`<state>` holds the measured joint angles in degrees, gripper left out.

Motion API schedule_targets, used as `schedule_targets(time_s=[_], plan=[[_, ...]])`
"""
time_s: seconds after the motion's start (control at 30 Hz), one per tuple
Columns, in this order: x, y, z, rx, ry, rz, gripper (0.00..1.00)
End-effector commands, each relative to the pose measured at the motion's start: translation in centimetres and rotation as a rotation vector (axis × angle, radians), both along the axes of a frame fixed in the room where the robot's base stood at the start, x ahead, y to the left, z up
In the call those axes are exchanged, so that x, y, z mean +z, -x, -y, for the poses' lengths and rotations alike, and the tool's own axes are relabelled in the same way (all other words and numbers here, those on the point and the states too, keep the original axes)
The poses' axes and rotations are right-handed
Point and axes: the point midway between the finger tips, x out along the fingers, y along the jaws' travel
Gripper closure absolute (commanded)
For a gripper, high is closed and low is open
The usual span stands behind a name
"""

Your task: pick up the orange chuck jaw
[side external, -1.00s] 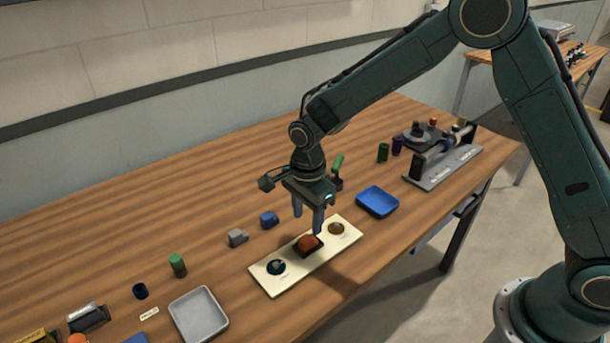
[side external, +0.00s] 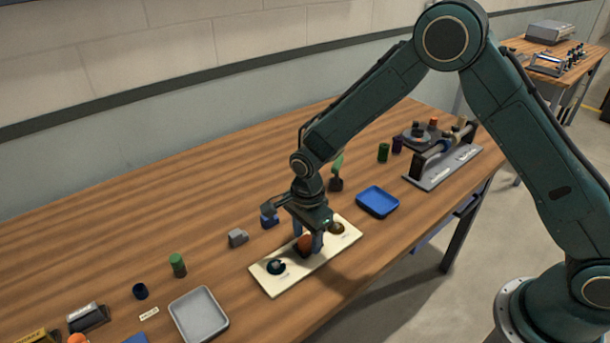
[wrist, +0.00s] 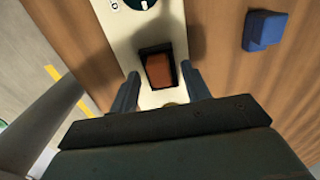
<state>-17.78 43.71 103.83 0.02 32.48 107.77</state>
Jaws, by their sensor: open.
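A blue tray (side external: 377,202) is to the right, a grey tray (side external: 198,314) front left.

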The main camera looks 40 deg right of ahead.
Motion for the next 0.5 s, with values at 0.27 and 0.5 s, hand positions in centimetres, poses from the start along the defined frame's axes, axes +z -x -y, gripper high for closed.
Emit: schedule_targets(time_s=[0.27, 0.5], plan=[[-0.04, -0.01, 0.0, 0.0, 0.0, 0.001, 0.53], [-0.02, -0.01, 0.01, 0.0, 0.0, 0.0, 0.59]])
